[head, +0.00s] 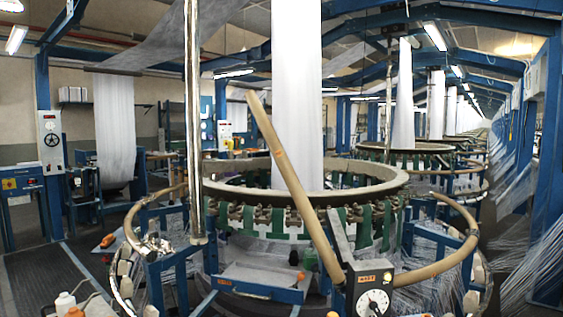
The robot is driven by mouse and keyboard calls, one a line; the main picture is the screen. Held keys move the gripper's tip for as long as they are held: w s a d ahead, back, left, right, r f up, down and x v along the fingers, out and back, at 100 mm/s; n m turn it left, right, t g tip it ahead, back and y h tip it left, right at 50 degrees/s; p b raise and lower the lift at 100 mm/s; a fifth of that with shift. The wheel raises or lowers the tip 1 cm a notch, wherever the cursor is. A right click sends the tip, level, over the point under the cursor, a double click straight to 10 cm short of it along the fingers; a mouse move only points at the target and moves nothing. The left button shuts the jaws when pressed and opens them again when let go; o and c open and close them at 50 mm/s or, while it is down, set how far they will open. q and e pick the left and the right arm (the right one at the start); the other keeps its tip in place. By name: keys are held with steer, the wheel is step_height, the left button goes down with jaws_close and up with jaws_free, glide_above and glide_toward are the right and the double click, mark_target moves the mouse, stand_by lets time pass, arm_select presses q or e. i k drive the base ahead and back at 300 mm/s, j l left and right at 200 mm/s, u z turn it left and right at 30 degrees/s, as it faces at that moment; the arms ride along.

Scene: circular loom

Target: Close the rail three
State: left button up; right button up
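The circular loom (375,190) stands in the middle of the head view, with a wide white fabric tube (297,90) rising from its centre. A straight-looking tan rail (285,165) stands up and tilts across the loom's front, its upper end to the left. A curved tan rail (440,262) lies roughly level around the right front. Another curved tan rail (133,222) runs around the left side. A gap shows across the front between the level rails. I cannot read which one is rail three. Neither gripper shows.
A control box with a dial (371,291) stands at the front, near the tilted rail's lower end. A shiny upright pole (193,120) rises left of the loom. Dark floor matting (45,280) lies clear at left.

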mark_target(305, 209)
steer(key=i+l+z, duration=0.15)
steer(key=l, duration=0.4)
steer(key=i+l+z, duration=0.1)
steer(key=i+l, duration=0.3)
steer(key=i+l+z, duration=0.15)
steer(key=i+l, duration=0.15)
steer(key=l, duration=0.25)
